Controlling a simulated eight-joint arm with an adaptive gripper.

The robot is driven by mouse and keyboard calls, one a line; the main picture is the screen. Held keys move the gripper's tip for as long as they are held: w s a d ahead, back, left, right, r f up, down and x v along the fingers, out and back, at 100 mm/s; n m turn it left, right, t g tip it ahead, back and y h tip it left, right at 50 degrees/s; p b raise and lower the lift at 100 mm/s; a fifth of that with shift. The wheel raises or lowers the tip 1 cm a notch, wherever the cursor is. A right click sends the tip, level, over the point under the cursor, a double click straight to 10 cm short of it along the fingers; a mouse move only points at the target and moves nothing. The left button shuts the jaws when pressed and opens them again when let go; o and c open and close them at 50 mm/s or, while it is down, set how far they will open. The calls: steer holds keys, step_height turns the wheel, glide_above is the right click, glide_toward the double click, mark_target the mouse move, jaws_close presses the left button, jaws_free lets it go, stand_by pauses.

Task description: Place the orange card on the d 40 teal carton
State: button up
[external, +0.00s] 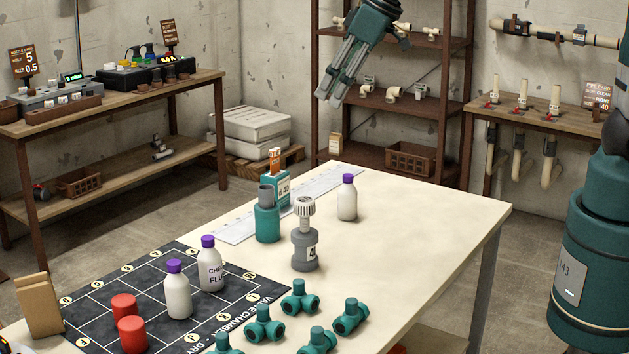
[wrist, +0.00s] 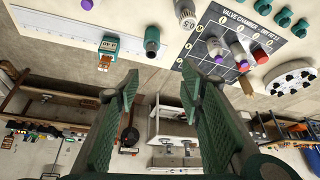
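The orange card (external: 274,160) stands upright at the top of the teal carton (external: 281,190), which has a white label. In the wrist view the card (wrist: 105,61) shows at the edge of the carton (wrist: 109,45), whose label reads upside down. I cannot tell whether the card rests on the carton's top or is slotted into it. My gripper (external: 328,98) is raised above and beyond the table's back edge, apart from both. In the wrist view its fingers (wrist: 160,92) are spread with nothing between them.
A teal cylinder with a grey top (external: 267,218) stands close in front of the carton. A grey valve (external: 305,240) and a white purple-capped bottle (external: 347,200) stand to the right. A white ruler strip (external: 235,230) lies beneath. The table's right side is clear.

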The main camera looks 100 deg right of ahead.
steer(key=s+a+n+t+y, duration=0.2)
steer(key=s+a+n, duration=0.3)
steer(key=s+a, duration=1.8)
steer(key=shift+a+f, duration=0.3)
steer(key=shift+a, duration=0.55)
steer(key=shift+f, duration=0.1)
step_height(320, 180, down, 4)
steer(key=b, duration=0.4)
steer(key=shift+f+b, duration=0.25)
steer(key=shift+b, duration=0.05)
